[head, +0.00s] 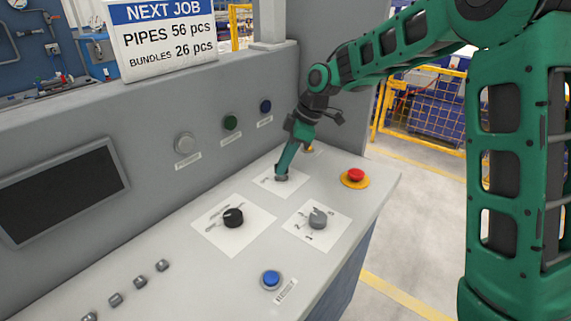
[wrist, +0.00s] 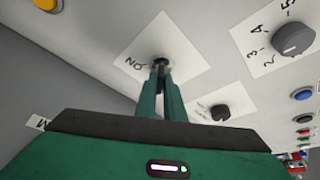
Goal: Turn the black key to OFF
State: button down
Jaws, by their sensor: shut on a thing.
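The black key sits in a round switch (wrist: 161,62) on a white label plate (head: 268,183) at the back of the sloping console, left of the red emergency button. My gripper (head: 282,173) reaches down to it from above, and its fingertips are shut on the key. In the wrist view, my gripper (wrist: 160,80) shows its two green fingers close together at the switch. The fingers hide most of the key, so I cannot tell which way it points. Part of the plate's lettering shows in the wrist view; the rest is hidden or unclear.
A black rotary knob (head: 233,217) and a grey numbered knob (head: 317,217) stand in front of the key plate. A red emergency button (head: 355,176) is to its right, a blue button (head: 270,279) nearer. The upright panel with a screen (head: 62,190) rises behind.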

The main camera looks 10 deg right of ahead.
jog(key=shift+w+d+n, duration=0.25)
jog(key=shift+n, duration=0.35)
jog(key=shift+g, duration=0.3)
jog(key=c, duration=2)
grip_release()
jog(key=shift+o, duration=0.7)
jog(key=shift+a, duration=0.1)
jog(key=v, duration=1)
jog(key=shift+d+r, duration=0.25)
jog(key=shift+r, duration=0.05)
